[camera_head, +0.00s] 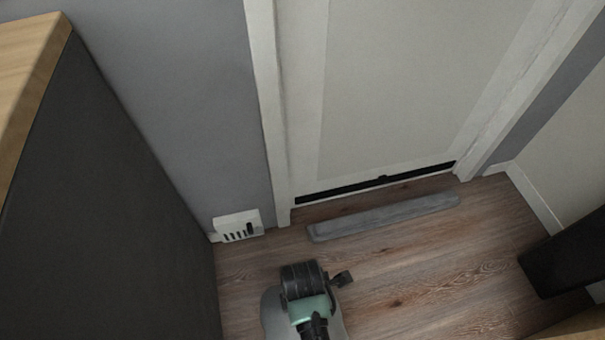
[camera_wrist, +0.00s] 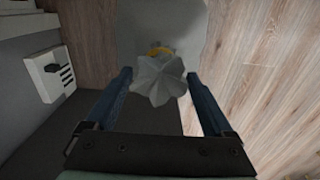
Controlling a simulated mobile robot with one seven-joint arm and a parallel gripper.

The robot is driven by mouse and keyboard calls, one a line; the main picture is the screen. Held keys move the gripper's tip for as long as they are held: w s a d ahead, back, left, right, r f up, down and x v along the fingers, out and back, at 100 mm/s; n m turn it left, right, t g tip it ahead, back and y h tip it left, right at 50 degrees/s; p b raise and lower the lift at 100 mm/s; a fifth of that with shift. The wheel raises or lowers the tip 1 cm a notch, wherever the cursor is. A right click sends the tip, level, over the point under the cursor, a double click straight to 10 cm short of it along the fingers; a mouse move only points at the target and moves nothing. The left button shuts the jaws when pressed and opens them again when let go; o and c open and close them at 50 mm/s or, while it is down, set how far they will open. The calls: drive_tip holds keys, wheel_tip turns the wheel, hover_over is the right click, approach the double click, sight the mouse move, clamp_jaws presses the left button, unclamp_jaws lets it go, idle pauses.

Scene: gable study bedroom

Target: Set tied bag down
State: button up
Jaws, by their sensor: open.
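The tied bag is pale grey, with a yellow tie (camera_wrist: 160,51) around its neck and a gathered, pleated top (camera_wrist: 158,80) in the wrist view. Its wide grey body (camera_wrist: 160,20) lies beyond the tie. My gripper (camera_wrist: 157,74) is open, with one blue finger on each side of the gathered top and a visible gap to each. In the head view, part of the grey bag (camera_head: 273,312) shows beside my wrist, which hides the rest. The bag appears to be at floor level, but its underside is hidden.
A dark panel with a wooden top (camera_head: 40,60) stands close on the left. A white vented box (camera_head: 238,226) sits by the wall. A grey bar (camera_head: 385,217) lies before the closed door (camera_head: 400,90). A dark object (camera_head: 565,262) is at right. Wooden floor (camera_head: 430,280) is clear between.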

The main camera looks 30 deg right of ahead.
wheel_tip(320, 180, up, 8)
drive_tip(key=p, duration=0.3)
drive_tip(key=w+r+m+t+h, duration=0.2)
drive_tip(key=w+r+m+t, duration=0.5)
drive_tip(key=w+r, duration=1.45)
drive_tip(key=w+a+r+m+t, duration=0.15)
drive_tip(key=r+t, duration=0.25)
drive_tip(key=r, duration=0.4)
drive_tip(key=w+a+r+n+t, duration=0.15)
drive_tip(key=r+t, duration=0.25)
drive_tip(key=r, duration=0.5)
wheel_tip(320, 180, up, 16)
drive_tip(key=s+a+r+m+t, duration=0.1)
drive_tip(key=s+a+m+t, duration=0.15)
drive_tip(key=m+t, duration=0.2)
drive_tip(key=s+a+r+m+t+y, duration=0.1)
drive_tip(key=s+r+t, duration=0.3)
drive_tip(key=r, duration=0.4)
drive_tip(key=s+a+r+m+t+y, duration=0.1)
drive_tip(key=s+a+r+m+t, duration=0.1)
drive_tip(key=s+r, duration=0.5)
wheel_tip(320, 180, up, 3)
drive_tip(key=shift+a+f+t, duration=0.2)
drive_tip(key=shift+a+t, duration=0.3)
drive_tip(key=shift+t, duration=0.45)
